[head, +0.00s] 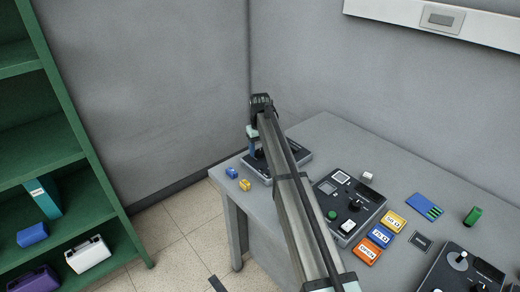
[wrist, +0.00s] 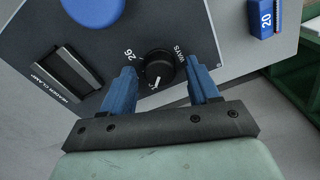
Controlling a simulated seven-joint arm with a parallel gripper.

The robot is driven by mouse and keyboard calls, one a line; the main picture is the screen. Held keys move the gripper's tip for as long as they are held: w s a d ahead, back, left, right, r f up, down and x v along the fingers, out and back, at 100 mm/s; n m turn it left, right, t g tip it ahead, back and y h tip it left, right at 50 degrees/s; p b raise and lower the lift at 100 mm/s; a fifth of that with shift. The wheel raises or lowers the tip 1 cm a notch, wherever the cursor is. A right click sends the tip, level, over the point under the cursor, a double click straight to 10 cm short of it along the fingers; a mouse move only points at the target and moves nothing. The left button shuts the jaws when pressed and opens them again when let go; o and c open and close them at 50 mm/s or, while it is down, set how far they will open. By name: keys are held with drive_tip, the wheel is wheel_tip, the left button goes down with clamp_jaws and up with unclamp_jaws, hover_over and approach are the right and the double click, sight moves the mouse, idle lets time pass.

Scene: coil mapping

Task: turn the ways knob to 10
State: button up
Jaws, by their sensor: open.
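The ways knob (wrist: 157,64) is a round black knob on a dark panel (wrist: 200,42), beside the printed word WAYS. A white mark shows at its lower edge in the wrist view; the exact setting is not clear. A printed 26 stands to its left. My gripper (wrist: 160,70) is open, with one blue finger on each side of the knob. I cannot tell whether the fingers touch it. In the head view my gripper (head: 253,145) is over the device (head: 292,162) at the table's far left end, and the knob is hidden.
The panel also has a large blue button (wrist: 92,8) and a slot marked HEADER CLAMP (wrist: 66,72). A blue block marked 20 (wrist: 264,18) lies beside it. A yellow block (head: 245,185) is near the table edge. Another control box (head: 345,205) stands to the right.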

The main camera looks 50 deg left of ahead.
sight(259, 151)
wheel_tip(259, 151, up, 14)
idle(0.6)
drive_tip(key=shift+s+f, duration=0.1)
drive_tip(key=shift+f, duration=0.1)
